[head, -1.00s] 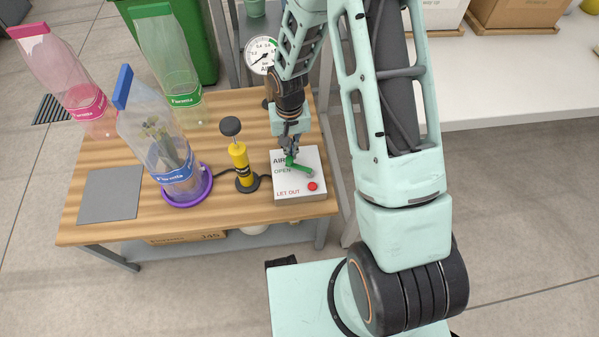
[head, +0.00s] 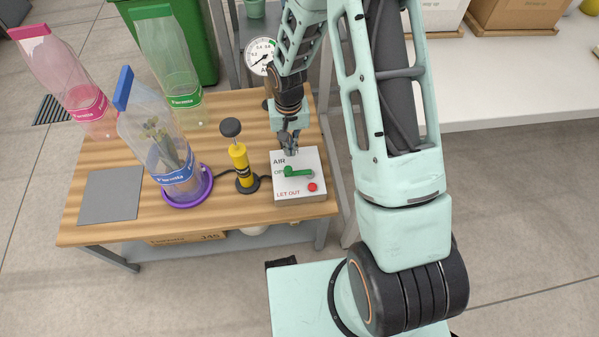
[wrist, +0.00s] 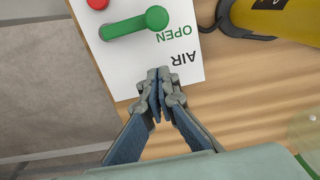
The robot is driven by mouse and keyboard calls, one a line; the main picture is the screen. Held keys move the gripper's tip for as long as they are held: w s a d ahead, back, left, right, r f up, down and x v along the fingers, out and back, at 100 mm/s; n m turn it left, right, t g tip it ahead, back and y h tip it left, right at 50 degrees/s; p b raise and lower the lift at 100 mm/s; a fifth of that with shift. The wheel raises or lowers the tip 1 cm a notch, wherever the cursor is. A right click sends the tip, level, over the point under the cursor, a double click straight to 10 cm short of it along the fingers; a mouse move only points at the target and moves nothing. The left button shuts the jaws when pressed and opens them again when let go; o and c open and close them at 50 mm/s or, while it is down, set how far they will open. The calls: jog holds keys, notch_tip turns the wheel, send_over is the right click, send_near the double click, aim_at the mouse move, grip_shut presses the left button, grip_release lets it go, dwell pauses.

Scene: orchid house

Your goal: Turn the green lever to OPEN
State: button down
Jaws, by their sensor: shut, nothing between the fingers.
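The green lever (head: 299,172) lies on top of the white AIR box (head: 312,189). Its raised knob end points left, right beside the word OPEN. In the wrist view the lever (wrist: 133,25) also has its round knob next to OPEN. My gripper (head: 290,151) is at the far edge of the box, beyond the lever and apart from it. In the wrist view my gripper (wrist: 158,72) has its fingertips together, empty, near the word AIR.
A red button (head: 312,187) sits on the box near LET OUT. A yellow pump-like cylinder (head: 240,164) stands close left. A clear bag of plants (head: 165,150) stands on a purple ring (head: 207,190). A round gauge (head: 261,57) is behind.

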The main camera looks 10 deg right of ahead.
notch_tip(320, 180, up, 8)
jog(key=p, duration=0.4)
jog(key=shift+f+p, duration=0.25)
jog(key=shift+p, duration=0.15)
